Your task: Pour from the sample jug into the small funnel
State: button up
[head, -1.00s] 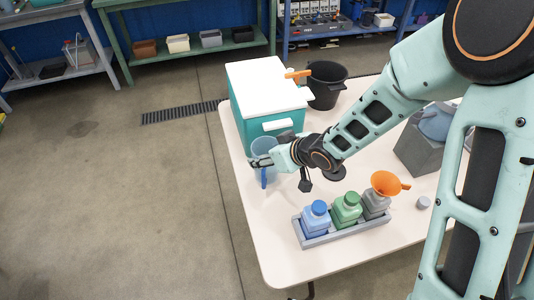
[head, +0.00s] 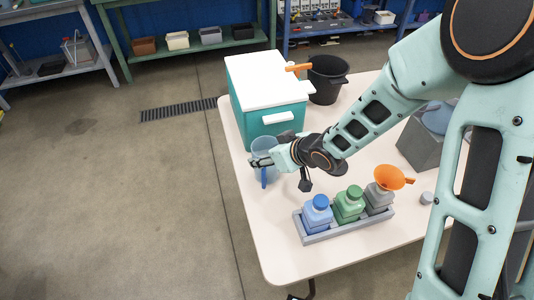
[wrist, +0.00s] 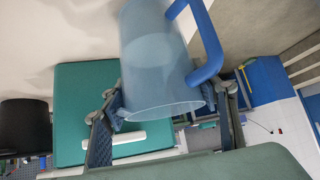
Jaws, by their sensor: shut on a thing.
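The sample jug (head: 264,147) is translucent blue with a solid blue handle. In the head view it is at the left edge of the table, in front of the teal box. My gripper (head: 262,162) is shut on it, and my fingers partly hide it. In the wrist view the jug (wrist: 160,60) fills the middle between my fingers, its handle at the upper right. I cannot tell whether it touches the table. The small orange funnel (head: 390,177) sits on the grey bottle (head: 378,197) at the right end of the rack, to the right of my gripper and apart from it.
A grey rack (head: 345,229) holds the blue bottle (head: 318,212), the green bottle (head: 350,202) and the grey bottle. A teal box with a white lid (head: 268,80) and a black bucket (head: 326,82) stand behind. A small grey cap (head: 426,198) lies right of the funnel. The table front-left is clear.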

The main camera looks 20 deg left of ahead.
jog(key=shift+f, duration=0.35)
jog(key=o, duration=1.4)
jog(key=shift+v, duration=6.05)
jog(key=shift+s+d, duration=0.1)
